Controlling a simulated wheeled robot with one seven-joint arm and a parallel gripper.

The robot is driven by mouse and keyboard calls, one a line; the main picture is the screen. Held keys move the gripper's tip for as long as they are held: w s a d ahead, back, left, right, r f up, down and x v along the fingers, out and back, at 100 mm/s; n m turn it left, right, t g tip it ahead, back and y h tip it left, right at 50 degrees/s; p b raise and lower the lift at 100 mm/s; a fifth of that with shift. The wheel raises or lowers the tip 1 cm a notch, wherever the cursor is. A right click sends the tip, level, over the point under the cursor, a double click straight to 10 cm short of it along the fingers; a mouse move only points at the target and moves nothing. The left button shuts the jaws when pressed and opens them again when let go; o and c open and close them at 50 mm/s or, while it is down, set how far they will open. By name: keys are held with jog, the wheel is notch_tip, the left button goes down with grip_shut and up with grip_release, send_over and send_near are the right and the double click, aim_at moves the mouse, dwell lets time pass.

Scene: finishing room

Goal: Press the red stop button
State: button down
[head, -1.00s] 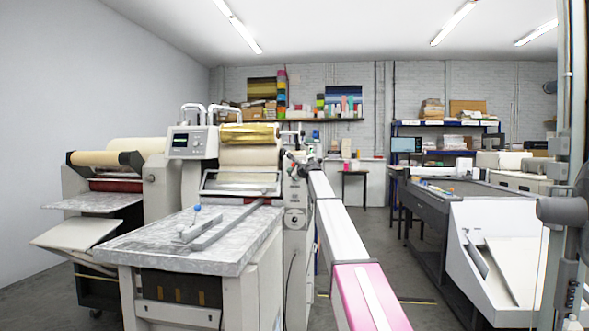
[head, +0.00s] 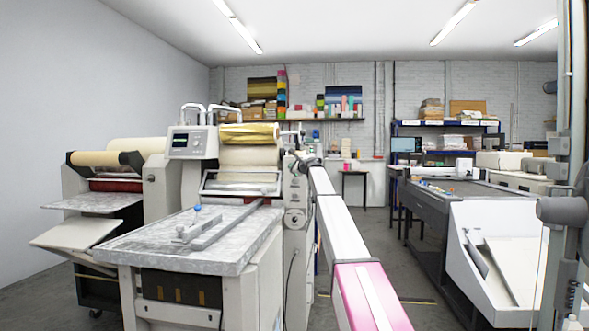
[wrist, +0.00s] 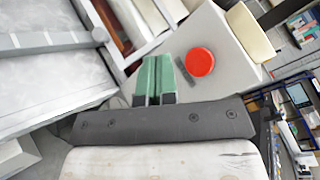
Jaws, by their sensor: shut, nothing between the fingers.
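The red stop button (wrist: 200,62) is a round red disc on a pale machine panel (wrist: 222,42) in the wrist view. My gripper (wrist: 157,62) has green fingers, shut together with nothing between them. In the wrist view the fingertips are left of the button and apart from it in the picture; the depth gap cannot be told. In the head view my arm reaches to the right side of the foil machine (head: 190,177), and the arm's end is small there. I cannot make out the button in the head view.
A grey-topped table (head: 130,245) with bars on it adjoins the machine's front. A small dark slot or label (wrist: 184,72) lies beside the button. A long dark table (head: 455,215) and a white bin (head: 490,225) stand at right. Floor shows between them.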

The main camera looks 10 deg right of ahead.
jog(key=w+d, duration=0.1)
jog(key=w, duration=0.5)
jog(key=shift+d, duration=0.3)
jog(key=shift+w, duration=0.15)
dwell(1.6)
jog(key=shift+w+d, duration=0.1)
jog(key=shift+w, duration=0.15)
jog(key=shift+w+d, duration=0.1)
jog(key=shift+w, duration=0.3)
dwell(0.8)
dwell(0.3)
jog(key=shift+s+a, duration=0.2)
jog(key=shift+s, duration=0.6)
jog(key=s, duration=0.2)
jog(key=s+a, duration=0.1)
jog(key=s, duration=0.1)
jog(key=shift+s+a, duration=0.2)
jog(key=shift+s, duration=0.2)
